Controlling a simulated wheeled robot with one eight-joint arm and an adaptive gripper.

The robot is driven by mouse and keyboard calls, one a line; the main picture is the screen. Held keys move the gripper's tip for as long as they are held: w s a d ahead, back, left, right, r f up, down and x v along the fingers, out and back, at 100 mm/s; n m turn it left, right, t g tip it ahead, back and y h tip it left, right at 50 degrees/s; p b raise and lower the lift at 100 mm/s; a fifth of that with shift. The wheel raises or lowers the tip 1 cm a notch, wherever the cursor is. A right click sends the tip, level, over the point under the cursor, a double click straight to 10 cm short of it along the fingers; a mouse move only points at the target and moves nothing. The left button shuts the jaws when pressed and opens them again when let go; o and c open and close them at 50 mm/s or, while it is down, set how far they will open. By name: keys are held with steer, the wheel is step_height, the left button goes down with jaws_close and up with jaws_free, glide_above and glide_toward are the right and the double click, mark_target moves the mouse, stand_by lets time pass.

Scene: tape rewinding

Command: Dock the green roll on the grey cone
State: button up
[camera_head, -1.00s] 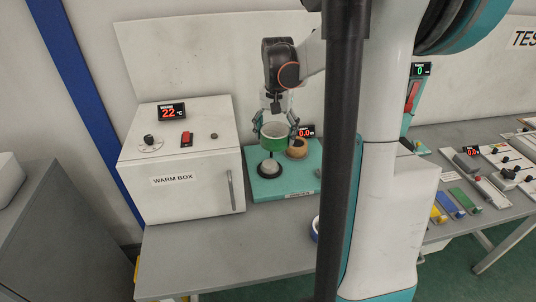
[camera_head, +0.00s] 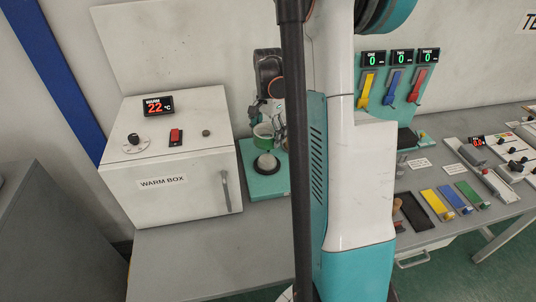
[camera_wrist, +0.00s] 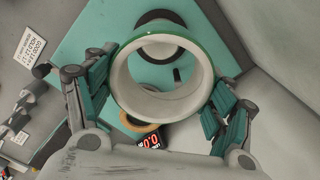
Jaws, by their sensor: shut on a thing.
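My gripper (camera_head: 266,122) is shut on the green roll (camera_head: 263,131), a ring with a green outside and pale inside. In the wrist view my gripper (camera_wrist: 162,88) has a finger on either side of the green roll (camera_wrist: 203,82). The grey cone (camera_head: 265,162) stands on a black base on the teal board (camera_head: 262,187). The roll is held above the board, apart from the cone in the head view. Through and beyond the roll's upper part, the wrist view shows part of the cone (camera_wrist: 158,48), off the roll's centre.
A white warm box (camera_head: 200,185) stands left of the board. A tan ring (camera_wrist: 141,126) and a lit display (camera_wrist: 149,142) are near the roll in the wrist view. A lever panel (camera_head: 392,85) is to the right. My arm hides the board's right part.

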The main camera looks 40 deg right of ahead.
mark_target(268, 158)
step_height(268, 158, down, 8)
steer(key=shift+f+b, duration=0.15)
steer(key=shift+b, duration=0.7)
steer(key=shift+f+b, duration=0.45)
steer(key=shift+f, duration=0.2)
steer(key=o, duration=1.1)
steer(key=shift+r, duration=0.1)
